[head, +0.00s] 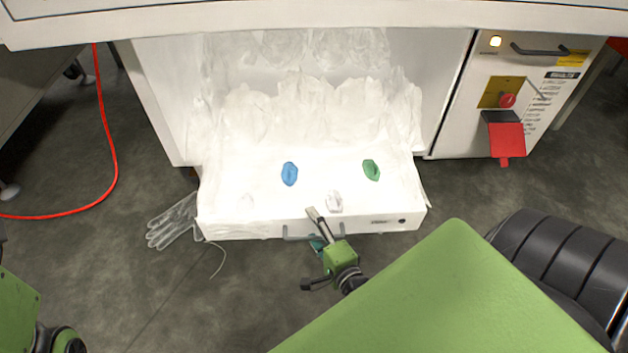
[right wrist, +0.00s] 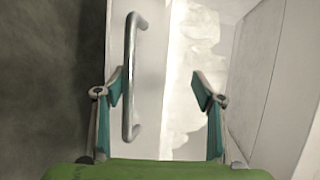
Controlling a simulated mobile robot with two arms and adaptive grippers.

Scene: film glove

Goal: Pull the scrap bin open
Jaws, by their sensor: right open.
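The scrap bin (head: 255,228) is a white drawer low in the white machine, and it stands pulled out with its inside showing. Its grey bar handle (head: 298,237) is on the front face. My right gripper (head: 316,248) is at this handle, with one finger reaching over the bin's front edge. In the right wrist view the handle (right wrist: 130,75) lies between the open fingers of the gripper (right wrist: 160,90), closer to the left finger. The fingers are apart and not closed on the bar.
A blue piece (head: 289,173) and a green piece (head: 371,170) lie in the bin among clear film. A clear glove (head: 172,222) lies at its left corner. A red hose (head: 112,150) crosses the floor at left. A control panel (head: 508,100) is at right.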

